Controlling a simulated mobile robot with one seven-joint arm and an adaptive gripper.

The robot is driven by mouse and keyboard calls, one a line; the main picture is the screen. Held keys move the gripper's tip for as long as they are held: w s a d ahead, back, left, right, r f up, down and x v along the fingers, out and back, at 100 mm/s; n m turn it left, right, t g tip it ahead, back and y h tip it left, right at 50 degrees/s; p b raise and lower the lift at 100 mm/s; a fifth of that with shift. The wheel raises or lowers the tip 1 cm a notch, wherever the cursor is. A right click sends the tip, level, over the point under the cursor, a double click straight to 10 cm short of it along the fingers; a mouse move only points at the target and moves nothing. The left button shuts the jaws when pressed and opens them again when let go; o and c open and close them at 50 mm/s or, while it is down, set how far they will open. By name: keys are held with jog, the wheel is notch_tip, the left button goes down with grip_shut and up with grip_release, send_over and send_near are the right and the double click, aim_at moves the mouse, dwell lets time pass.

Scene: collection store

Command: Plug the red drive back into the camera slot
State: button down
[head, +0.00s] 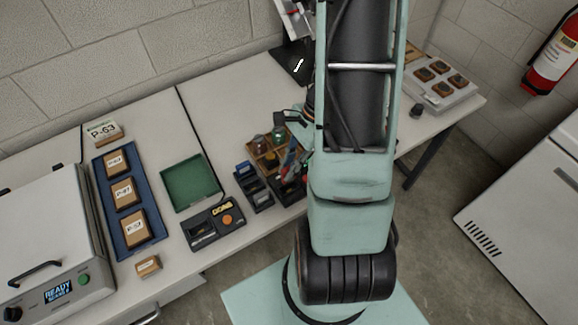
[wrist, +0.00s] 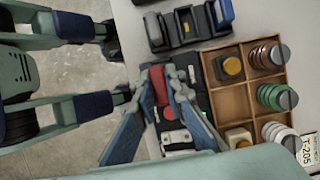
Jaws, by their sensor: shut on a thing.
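The red drive (wrist: 157,84) is between the fingertips of my gripper (wrist: 160,86) in the wrist view. My gripper is shut on it. It is over a dark device (wrist: 202,102) with a red round button and pale parts, which I take to be the camera. The fingers cover part of this device, and I cannot tell whether the drive touches it or sits in a slot. In the head view my gripper (head: 291,160) is over the same dark device (head: 289,188), partly hidden by my arm.
A dark rack (wrist: 184,43) with a blue block stands beside the device. A wooden compartment tray (wrist: 240,95) with coloured round pieces is close on the other side. The head view shows a green tray (head: 190,183), a DONE box (head: 213,224) and a blue tray (head: 104,190) to the left.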

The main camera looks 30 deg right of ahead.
jog(key=shift+f+b, duration=1.95)
jog(key=shift+f, duration=0.65)
jog(key=shift+f+b, duration=0.6)
jog(key=shift+f, duration=0.05)
jog(key=c, duration=2.3)
grip_release()
jog(key=shift+o, duration=0.2)
jog(key=shift+r, duration=0.1)
jog(key=p+v, duration=0.8)
jog(key=v, duration=0.3)
